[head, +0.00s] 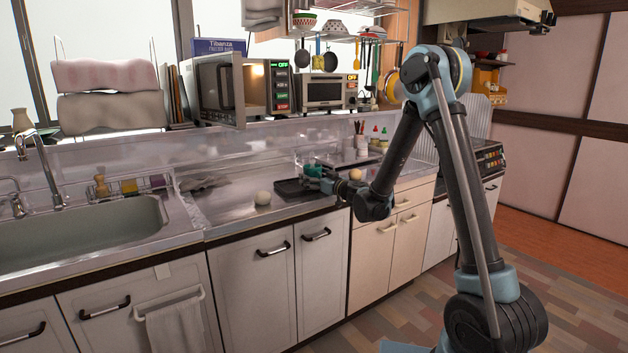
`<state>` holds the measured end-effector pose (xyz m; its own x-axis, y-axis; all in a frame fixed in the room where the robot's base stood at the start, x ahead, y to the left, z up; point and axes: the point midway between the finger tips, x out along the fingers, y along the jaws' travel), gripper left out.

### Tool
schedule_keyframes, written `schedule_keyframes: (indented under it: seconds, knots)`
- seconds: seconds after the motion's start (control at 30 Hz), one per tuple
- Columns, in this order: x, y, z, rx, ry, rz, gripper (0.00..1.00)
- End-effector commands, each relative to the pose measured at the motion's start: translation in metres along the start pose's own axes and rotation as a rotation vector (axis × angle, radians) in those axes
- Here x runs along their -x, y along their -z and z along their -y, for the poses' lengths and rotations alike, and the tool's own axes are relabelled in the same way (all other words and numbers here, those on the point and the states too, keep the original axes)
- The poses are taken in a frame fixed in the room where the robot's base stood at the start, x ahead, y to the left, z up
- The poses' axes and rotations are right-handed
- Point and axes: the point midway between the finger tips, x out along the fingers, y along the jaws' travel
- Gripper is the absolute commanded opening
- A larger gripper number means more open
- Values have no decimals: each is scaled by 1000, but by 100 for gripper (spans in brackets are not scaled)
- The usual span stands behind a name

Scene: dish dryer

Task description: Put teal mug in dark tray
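The teal mug (313,169) is small in the head view, on or just above the steel counter, behind the fingers of my gripper (318,182). The dark tray (286,189) lies flat on the counter, directly below and left of the mug and gripper. My gripper reaches in from the right at the tray's right end, and its fingers overlap the mug in the picture. I cannot tell whether they are closed on it, or whether the mug touches the tray.
A pale round object (263,198) sits on the counter left of the tray; another (355,174) is near my wrist. A grey cloth (200,183) and the sink (85,235) are further left. A utensil holder (361,143) stands behind to the right.

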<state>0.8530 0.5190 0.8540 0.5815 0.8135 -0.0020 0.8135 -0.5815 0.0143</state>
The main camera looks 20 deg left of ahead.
Motion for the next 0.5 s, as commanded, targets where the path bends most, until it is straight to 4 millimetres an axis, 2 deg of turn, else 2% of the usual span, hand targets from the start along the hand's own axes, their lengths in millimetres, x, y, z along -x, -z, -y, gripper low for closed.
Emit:
schedule_keyframes:
  seconds: [0.27, 0.37, 0.5]
  knots:
    - [2, 0, 0, 0, 0, 0, 82]
    - [11, 0, 0, 0, -1, 0, 82]
    - [33, 0, 0, 0, 0, 0, 82]
